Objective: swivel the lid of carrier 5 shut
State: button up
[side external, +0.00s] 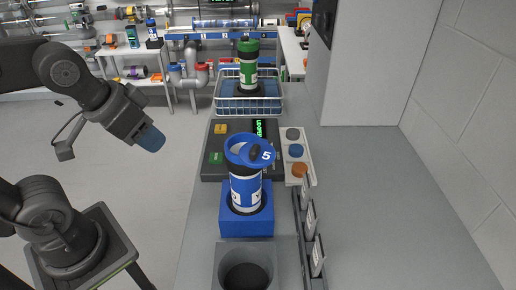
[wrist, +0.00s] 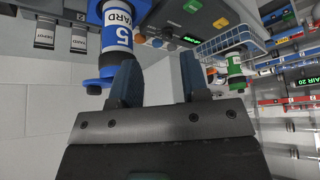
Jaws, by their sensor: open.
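Carrier 5 (side external: 246,188) is a white and blue tube standing upright in a blue holder block (side external: 247,222). Its blue lid (side external: 264,154), marked 5, sits at the top beside a blue ring and sticks out past the tube, so it looks swung aside. In the wrist view carrier 5 (wrist: 116,35) hangs at the upper left with its "YARD 5" label showing, and its blue lid (wrist: 96,82) is close to the left finger. My gripper (side external: 152,138) is open and empty, left of the carrier and apart from it; its two fingers also show in the wrist view (wrist: 158,70).
A green-topped carrier (side external: 248,62) stands in a wire basket (side external: 248,97) behind. A dark console (side external: 216,172) and a button panel (side external: 296,158) are behind carrier 5. A grey open-topped box (side external: 232,262) is in front. The counter's right side (side external: 375,190) is clear.

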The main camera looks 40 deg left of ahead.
jog(key=w+d+r+n+g, duration=0.3)
jog(key=w+d+r, duration=0.4)
jog(key=r, duration=0.2)
notch_tip(320, 180, up, 4)
jog(key=f+n+g, duration=0.1)
jog(key=n+g, duration=0.1)
jog(key=g, duration=0.1)
send_over(254, 149)
notch_tip(254, 149, down, 13)
jog(key=shift+r, duration=0.2)
jog(key=shift+c, duration=0.2)
grip_shut()
